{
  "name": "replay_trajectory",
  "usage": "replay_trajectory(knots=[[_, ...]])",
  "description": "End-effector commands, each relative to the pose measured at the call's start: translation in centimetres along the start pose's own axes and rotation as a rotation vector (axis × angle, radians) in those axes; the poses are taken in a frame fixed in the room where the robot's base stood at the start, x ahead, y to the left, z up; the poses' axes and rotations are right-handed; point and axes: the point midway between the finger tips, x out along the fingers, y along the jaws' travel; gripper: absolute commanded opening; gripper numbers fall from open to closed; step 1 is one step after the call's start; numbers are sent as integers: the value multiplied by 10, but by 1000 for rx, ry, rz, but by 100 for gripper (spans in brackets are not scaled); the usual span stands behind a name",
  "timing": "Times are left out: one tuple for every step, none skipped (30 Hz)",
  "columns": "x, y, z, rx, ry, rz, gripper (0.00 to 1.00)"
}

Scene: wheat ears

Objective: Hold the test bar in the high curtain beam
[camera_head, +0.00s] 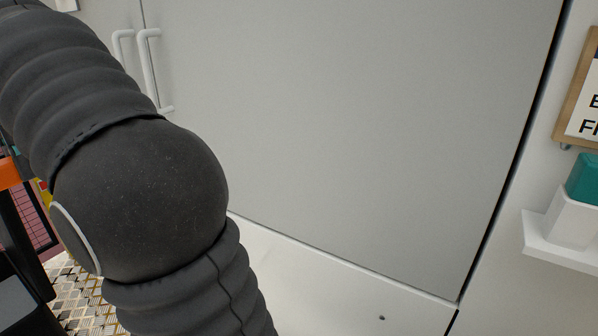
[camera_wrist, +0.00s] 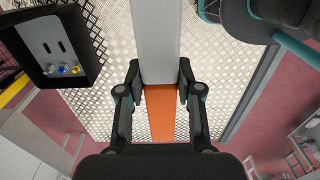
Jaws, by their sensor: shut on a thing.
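My gripper (camera_wrist: 160,82) shows in the wrist view, shut on the test bar, with one finger against each side. The bar has a long grey part (camera_wrist: 155,35) running to the top edge of the picture and an orange part (camera_wrist: 160,105) between the fingers. The bar's far end is out of the picture. In the head view my dark sleeved arm covers the left side, and my gripper does not show. I cannot make out a light curtain or its beam in either view.
Patterned metal floor plate (camera_wrist: 108,75) and reddish floor (camera_wrist: 55,115) lie below. A dark box (camera_wrist: 55,45) with small coloured parts is at upper left of the wrist view. A grey cabinet (camera_head: 370,120) fills the head view. A white shelf (camera_head: 565,250) holds a teal-topped object.

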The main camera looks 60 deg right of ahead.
Motion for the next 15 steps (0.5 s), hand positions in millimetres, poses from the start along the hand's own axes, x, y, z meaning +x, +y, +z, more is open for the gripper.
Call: replay_trajectory(knots=[[0,0,-6,-3,0,1,0],[0,0,-9,-3,0,1,0],[0,0,-13,-3,0,1,0],[0,0,-16,-3,0,1,0],[0,0,-19,-3,0,1,0],[0,0,-24,-3,0,1,0],[0,0,-26,-3,0,1,0],[0,0,-29,-3,0,1,0],[0,0,-34,-3,0,1,0],[0,0,-37,-3,0,1,0],[0,0,-39,-3,0,1,0],[0,0,-42,-2,0,1,0],[0,0,-45,-2,0,1,0],[0,0,-47,-2,0,1,0],[0,0,-48,-2,0,1,0]])
